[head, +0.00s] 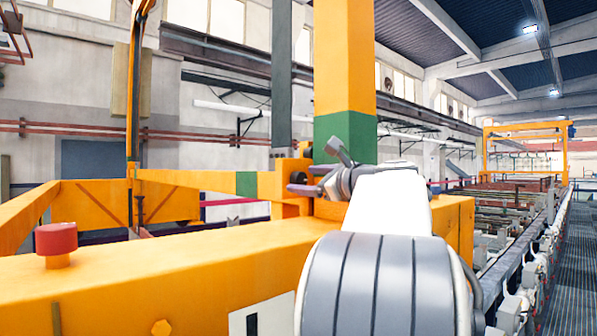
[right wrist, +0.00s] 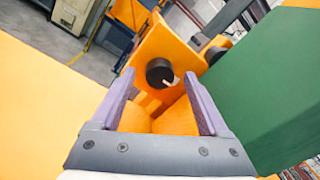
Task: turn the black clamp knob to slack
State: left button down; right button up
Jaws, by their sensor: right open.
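The black clamp knob (right wrist: 159,72) is a round black disc with a pale pointer mark toward its lower right. It sits on an orange plate (right wrist: 178,48) in the right wrist view. My right gripper (right wrist: 159,76) is open, with its two purple fingers apart and the knob seen between their tips. The knob looks beyond the tips, and I see no contact. In the head view my right gripper (head: 313,181) is beside the orange bracket at the foot of the yellow and green post. I cannot make out the knob clearly there. My left gripper is not in view.
The yellow and green post (head: 345,60) rises close behind my gripper; its green face (right wrist: 265,100) fills the wrist view's right. A wide orange beam (head: 150,280) with a red button (head: 56,240) crosses the front. Another dark round part (right wrist: 216,53) lies behind the plate.

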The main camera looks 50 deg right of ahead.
jog(key=shift+w, duration=0.5)
jog(key=shift+c, duration=0.3)
